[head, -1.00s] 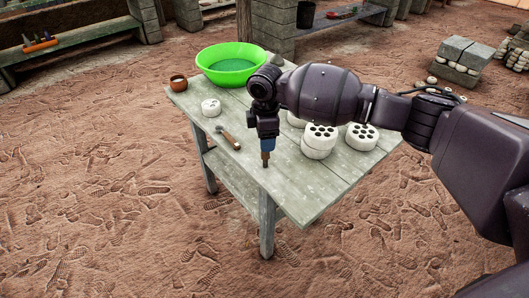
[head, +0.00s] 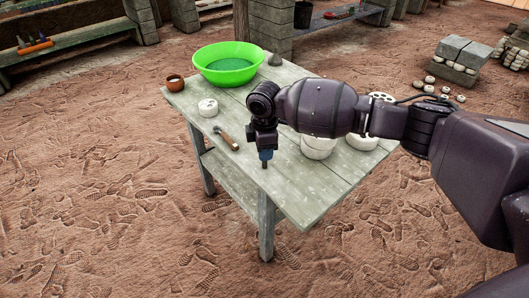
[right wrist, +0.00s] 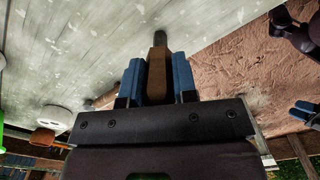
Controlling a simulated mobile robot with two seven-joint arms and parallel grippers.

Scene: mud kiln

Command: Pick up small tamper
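A small tool with a brown wooden body and a dark round tip, which looks like the small tamper (right wrist: 158,63), is between the blue fingers of my right gripper (right wrist: 159,78). The fingers sit against both sides of the wood. In the head view my right gripper (head: 265,154) points down over the table's near edge, with the tool's lower end just below it. Whether that end touches the table is unclear. A blue-tipped gripper, apparently my left one (right wrist: 303,111), shows at the right edge of the right wrist view; its opening is unclear.
On the grey wooden table (head: 310,199) lie a hammer (head: 227,139), a white holed disc (head: 208,107), a brown cup (head: 175,82) and a green basin (head: 228,64). White holed cylinders (head: 317,147) stand behind my right arm. The near right tabletop is clear.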

